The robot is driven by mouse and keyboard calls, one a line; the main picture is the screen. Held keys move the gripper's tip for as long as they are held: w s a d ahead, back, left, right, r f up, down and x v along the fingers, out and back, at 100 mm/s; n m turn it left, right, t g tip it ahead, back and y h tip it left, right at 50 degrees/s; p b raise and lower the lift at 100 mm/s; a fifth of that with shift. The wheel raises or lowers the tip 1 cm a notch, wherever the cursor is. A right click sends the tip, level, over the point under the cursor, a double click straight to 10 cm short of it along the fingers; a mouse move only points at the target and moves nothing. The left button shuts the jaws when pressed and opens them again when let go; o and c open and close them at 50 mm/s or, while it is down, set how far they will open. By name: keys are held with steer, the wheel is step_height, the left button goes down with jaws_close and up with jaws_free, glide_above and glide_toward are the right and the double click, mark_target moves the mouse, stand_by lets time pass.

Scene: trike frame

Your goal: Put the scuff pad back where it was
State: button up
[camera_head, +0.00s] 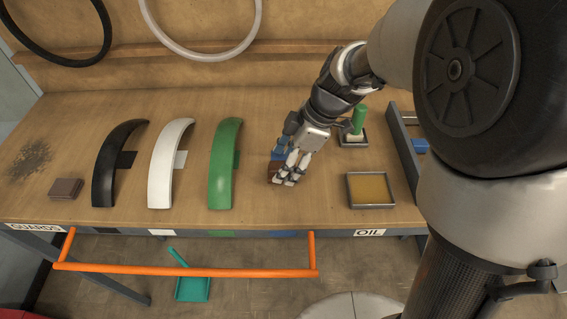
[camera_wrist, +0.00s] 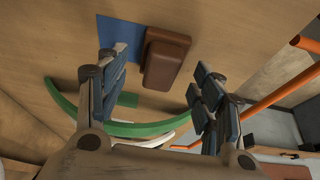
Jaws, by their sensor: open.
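A reddish-brown block (camera_head: 274,168) with a stepped, rounded top lies on the bench at a blue patch (camera_head: 277,154). In the wrist view the brown block (camera_wrist: 166,58) shows between and beyond my fingers, beside the blue patch (camera_wrist: 120,42). My gripper (camera_head: 284,180) is open, pointing down over the block and partly hiding it in the head view. In the wrist view the open fingers (camera_wrist: 160,70) stand apart with nothing clearly held. I cannot tell for certain which brown piece is the scuff pad.
Black (camera_head: 105,165), white (camera_head: 163,165) and green (camera_head: 220,165) curved guards lie left of my gripper. An oil tray (camera_head: 371,204) and a green-handled tool (camera_head: 358,120) stand to the right. A dark smudge (camera_head: 30,160) marks the bench. An orange rail (camera_head: 185,271) runs along the front.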

steer(key=v, duration=1)
steer(key=s+d+m+t+h, duration=0.2)
steer(key=s+d+m, duration=0.2)
steer(key=s+m, duration=0.4)
steer(key=s+d+r+m+t+h, duration=0.1)
steer(key=s+d+m, duration=0.3)
steer(key=s+m, duration=0.5)
steer(key=shift+s+r+m+t+h, duration=0.25)
steer(key=shift+s+t+h, duration=0.45)
steer(key=shift+s, duration=0.45)
